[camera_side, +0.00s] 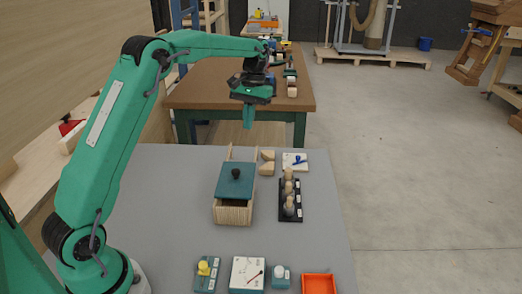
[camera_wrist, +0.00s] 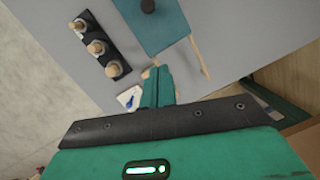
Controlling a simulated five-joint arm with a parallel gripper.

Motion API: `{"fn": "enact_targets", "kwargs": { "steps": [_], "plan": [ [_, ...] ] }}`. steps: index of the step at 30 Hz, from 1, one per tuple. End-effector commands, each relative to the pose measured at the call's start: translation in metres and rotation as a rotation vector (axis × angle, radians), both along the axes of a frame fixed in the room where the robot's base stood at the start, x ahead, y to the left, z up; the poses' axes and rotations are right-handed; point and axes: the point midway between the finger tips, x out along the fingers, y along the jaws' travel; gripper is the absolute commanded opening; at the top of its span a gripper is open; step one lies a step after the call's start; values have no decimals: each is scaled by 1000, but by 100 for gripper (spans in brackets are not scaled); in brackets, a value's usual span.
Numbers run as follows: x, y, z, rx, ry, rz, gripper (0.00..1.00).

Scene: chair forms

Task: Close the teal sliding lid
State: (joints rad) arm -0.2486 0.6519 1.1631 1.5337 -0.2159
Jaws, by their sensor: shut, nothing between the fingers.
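The wooden box (camera_side: 233,213) stands on the grey table in the side view. Its teal sliding lid (camera_side: 236,185) with a dark round knob (camera_side: 235,173) lies on top, leaving a dark opening at the near end. Thin wooden rails stick out beyond the lid's far end. The lid (camera_wrist: 165,33) and knob (camera_wrist: 148,6) also show at the top of the wrist view, where the box's near end is out of frame. My gripper (camera_side: 248,124) is shut and empty, pointing down, above and beyond the lid's far end, apart from it. Its fingers show in the wrist view (camera_wrist: 157,76).
A black rack with several pegs (camera_side: 290,207) stands right of the box. Wooden blocks (camera_side: 267,162) and a white plate with a blue item (camera_side: 295,161) lie behind it. An orange tray (camera_side: 319,284) and small boxes line the near edge. The table left of the box is clear.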

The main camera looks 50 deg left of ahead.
Motion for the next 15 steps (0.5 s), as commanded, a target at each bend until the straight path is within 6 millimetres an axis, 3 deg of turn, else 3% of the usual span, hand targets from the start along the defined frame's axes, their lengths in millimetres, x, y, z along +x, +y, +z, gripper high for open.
{"fn": "enact_targets", "kwargs": {
  "steps": [15],
  "plan": [
    [1, 1, -4, -8, 33, 1, 0]
  ]
}}
